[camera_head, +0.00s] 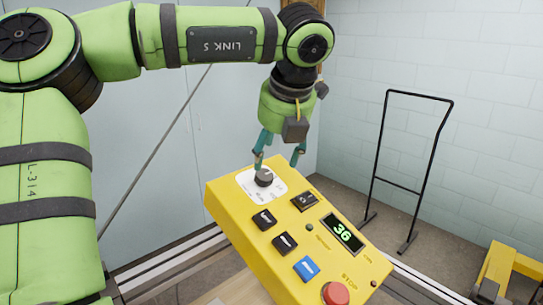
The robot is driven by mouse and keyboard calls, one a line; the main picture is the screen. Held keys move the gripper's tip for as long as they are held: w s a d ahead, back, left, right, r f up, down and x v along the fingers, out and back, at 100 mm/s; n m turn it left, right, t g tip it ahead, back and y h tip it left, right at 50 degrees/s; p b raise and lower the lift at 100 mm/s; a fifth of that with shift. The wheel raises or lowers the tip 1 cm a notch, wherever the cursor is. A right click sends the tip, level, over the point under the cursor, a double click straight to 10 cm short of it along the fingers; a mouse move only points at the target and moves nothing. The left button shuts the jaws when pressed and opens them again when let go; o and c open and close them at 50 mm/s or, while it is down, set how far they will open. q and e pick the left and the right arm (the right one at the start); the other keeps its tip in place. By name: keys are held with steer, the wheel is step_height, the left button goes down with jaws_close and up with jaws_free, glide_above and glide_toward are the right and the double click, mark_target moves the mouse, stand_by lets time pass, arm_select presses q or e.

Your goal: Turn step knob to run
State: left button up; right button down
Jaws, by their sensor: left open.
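The step knob (264,177) is a dark round knob on a white dial plate (246,184) at the top left of the yellow control box (232,210). My left gripper (278,161) is open, its teal fingers pointing down over the top edge of the box. One finger is close beside the knob and the other is to its right. I cannot tell whether a finger touches the knob. The knob's pointer and the dial's labels are too small to read. My right gripper is not in view.
The box also has black buttons (285,243), a blue button (306,269), a display (343,232) reading 36, and a red stop button (336,293). A black metal frame (378,150) stands on the floor at the right. A yellow structure (503,265) is at the lower right.

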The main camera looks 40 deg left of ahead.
mark_target(265, 174)
arm_select(q)
steer(key=f+p, duration=0.1)
steer(key=a, duration=0.1)
steer(key=f+p, duration=0.1)
steer(key=shift+s+a+f+y+p, duration=0.2)
steer(key=shift+s+f+y+p, duration=0.1)
steer(key=shift+f+y+p, duration=0.1)
steer(key=shift+w+p+x, duration=0.25)
steer(key=shift+p+x, duration=0.15)
steer(key=shift+x, duration=0.8)
steer(key=shift+w+a+f, duration=0.2)
steer(key=shift+f, duration=0.1)
steer(key=shift+s, duration=0.1)
steer(key=shift+d, duration=0.1)
steer(key=c, duration=1.1)
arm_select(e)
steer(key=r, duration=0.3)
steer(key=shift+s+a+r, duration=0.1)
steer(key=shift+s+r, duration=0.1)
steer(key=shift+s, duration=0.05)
